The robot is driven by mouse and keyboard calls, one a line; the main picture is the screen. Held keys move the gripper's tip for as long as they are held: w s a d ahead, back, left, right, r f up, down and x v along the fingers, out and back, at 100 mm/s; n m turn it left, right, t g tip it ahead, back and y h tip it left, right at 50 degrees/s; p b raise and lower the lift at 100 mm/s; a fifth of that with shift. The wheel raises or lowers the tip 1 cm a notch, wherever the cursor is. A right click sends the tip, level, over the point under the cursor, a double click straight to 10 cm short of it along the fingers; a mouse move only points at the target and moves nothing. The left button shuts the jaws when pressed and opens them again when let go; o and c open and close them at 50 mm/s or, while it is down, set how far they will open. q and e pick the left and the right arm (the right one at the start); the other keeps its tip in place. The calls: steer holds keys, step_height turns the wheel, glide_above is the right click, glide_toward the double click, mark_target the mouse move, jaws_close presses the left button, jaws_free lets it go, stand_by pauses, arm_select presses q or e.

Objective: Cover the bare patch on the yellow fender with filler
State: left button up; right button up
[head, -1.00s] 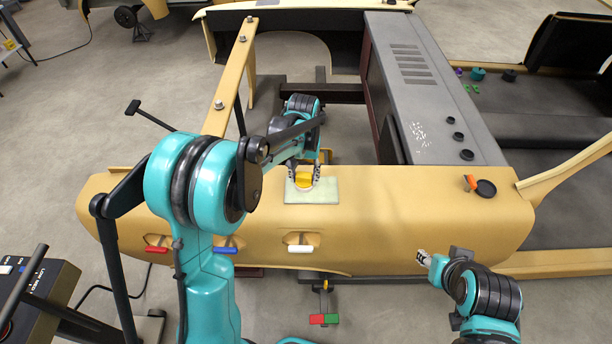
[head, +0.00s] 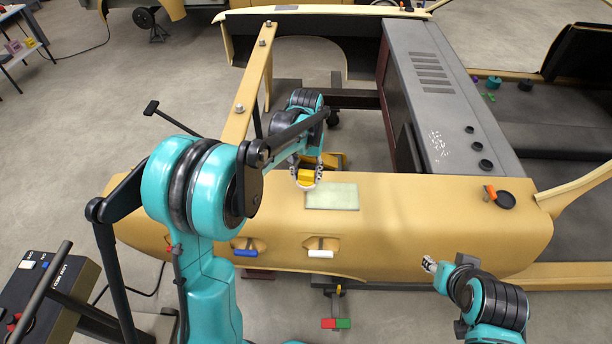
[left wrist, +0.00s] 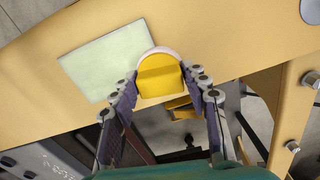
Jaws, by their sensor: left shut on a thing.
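The long yellow fender (head: 430,215) lies across the middle. A pale green flat rectangle (head: 333,197) is on its top; it shows in the left wrist view too (left wrist: 105,60). I cannot tell if this is the bare patch or a separate sheet. My left gripper (head: 306,172) is shut on a yellow tool (left wrist: 160,75) with a rounded, whitish edge. The tool is just left of the rectangle in the head view, over or on the fender; contact is unclear. No filler can be made out surely. My right gripper (head: 430,264) is by the fender's near edge, its fingers too small to read.
A blue handle (head: 244,253) and a white handle (head: 320,254) are on the fender's near side. A black round dish (head: 505,201) and an orange-handled item (head: 490,191) lie at its right end. A grey panel (head: 435,105) stands behind. The fender's middle right is clear.

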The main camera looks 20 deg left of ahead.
arm_select(q)
steer(key=r, duration=0.1)
steer(key=r+p, duration=0.1)
steer(key=shift+a+r, duration=0.2)
steer(key=shift+r, duration=0.15)
steer(key=shift+d+r+p, duration=0.15)
steer(key=shift+r+p, duration=0.65)
steer(key=shift+r, duration=0.15)
steer(key=shift+f, duration=0.1)
